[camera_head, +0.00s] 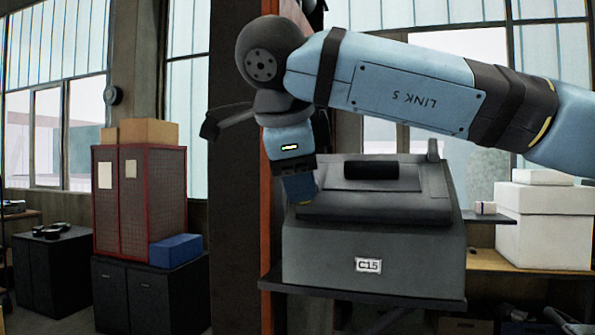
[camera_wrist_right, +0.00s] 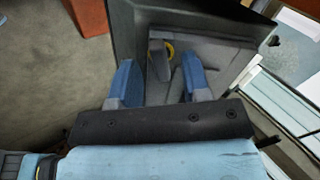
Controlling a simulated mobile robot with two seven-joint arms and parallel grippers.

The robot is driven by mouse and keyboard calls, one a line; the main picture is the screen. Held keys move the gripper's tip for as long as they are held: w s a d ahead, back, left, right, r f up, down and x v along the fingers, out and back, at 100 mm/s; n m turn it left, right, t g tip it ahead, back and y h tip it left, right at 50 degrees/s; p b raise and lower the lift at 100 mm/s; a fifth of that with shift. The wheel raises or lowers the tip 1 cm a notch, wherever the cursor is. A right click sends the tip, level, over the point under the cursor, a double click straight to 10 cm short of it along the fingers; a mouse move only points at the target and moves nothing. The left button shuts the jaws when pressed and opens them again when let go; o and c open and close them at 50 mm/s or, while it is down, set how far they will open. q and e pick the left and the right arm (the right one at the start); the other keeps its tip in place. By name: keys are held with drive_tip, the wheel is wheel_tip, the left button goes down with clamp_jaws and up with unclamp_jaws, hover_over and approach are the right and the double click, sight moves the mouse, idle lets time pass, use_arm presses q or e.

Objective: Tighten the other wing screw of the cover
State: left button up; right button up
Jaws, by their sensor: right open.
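The cover (camera_head: 375,200) is a dark sloping housing with a black handle block on top, on a grey unit labelled C15. My right gripper (camera_head: 300,190) points down at the left end of the cover. In the right wrist view, my right gripper (camera_wrist_right: 159,64) has its two blue fingers spread apart. A grey wing screw (camera_wrist_right: 157,66) with a yellow ring shows between them, seemingly untouched, on the cover's grey face (camera_wrist_right: 215,60). In the head view the gripper hides most of that spot. The other wing screw cannot be made out. My left gripper is out of view.
An orange-edged post (camera_head: 267,230) stands close left of the unit. White boxes (camera_head: 543,222) and a small shelf (camera_head: 488,216) are at the right. A red mesh cabinet (camera_head: 140,205) stands farther back left.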

drive_tip(key=shift+w+d+f, duration=0.1)
drive_tip(key=shift+w+f, duration=0.2)
drive_tip(key=shift+f, duration=0.15)
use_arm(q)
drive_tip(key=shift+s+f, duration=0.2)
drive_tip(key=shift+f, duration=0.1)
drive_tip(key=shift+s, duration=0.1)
use_arm(e)
clamp_jaws()
drive_tip(key=shift+f+b, duration=0.2)
drive_tip(key=shift+b, duration=0.25)
drive_tip(key=m+b, duration=0.1)
drive_tip(key=b, duration=0.1)
drive_tip(key=m+b, duration=0.2)
drive_tip(key=shift+f+m, duration=0.2)
drive_tip(key=shift+m, duration=0.1)
drive_tip(key=shift+r+m, duration=0.15)
drive_tip(key=shift+m, duration=0.25)
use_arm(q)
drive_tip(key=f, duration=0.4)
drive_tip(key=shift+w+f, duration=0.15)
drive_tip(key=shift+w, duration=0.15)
use_arm(e)
drive_tip(key=shift+r, duration=0.1)
